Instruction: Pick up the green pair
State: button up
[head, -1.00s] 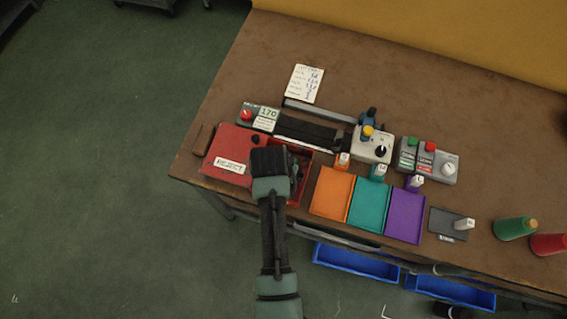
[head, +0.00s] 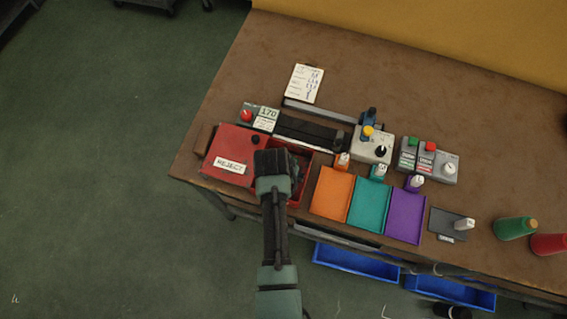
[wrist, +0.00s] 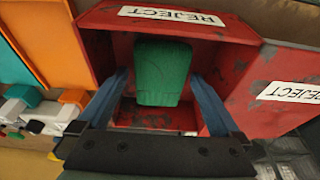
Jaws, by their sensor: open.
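The green pair (wrist: 162,72) is a folded green bundle, seen in the wrist view inside the open red reject bin (wrist: 98,20). My gripper (wrist: 160,75) is open over the bin, with one blue finger on each side of the green pair. A gap shows between the pair and each finger. I cannot tell how deep the fingertips reach beside it. In the head view my gripper (head: 276,165) covers much of the bin's opening (head: 304,172), and the green pair is hidden there.
The bin's red REJECT cover (head: 226,154) lies to the left. Orange (head: 331,196), teal (head: 368,206) and purple (head: 405,216) trays stand to the right. A dark belt (head: 308,131) and a grey control box (head: 371,144) lie behind. Green (head: 513,229) and red (head: 549,244) cones stand far right.

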dwell(0.3)
jog(key=c, duration=1.3)
jog(key=shift+r, duration=0.1)
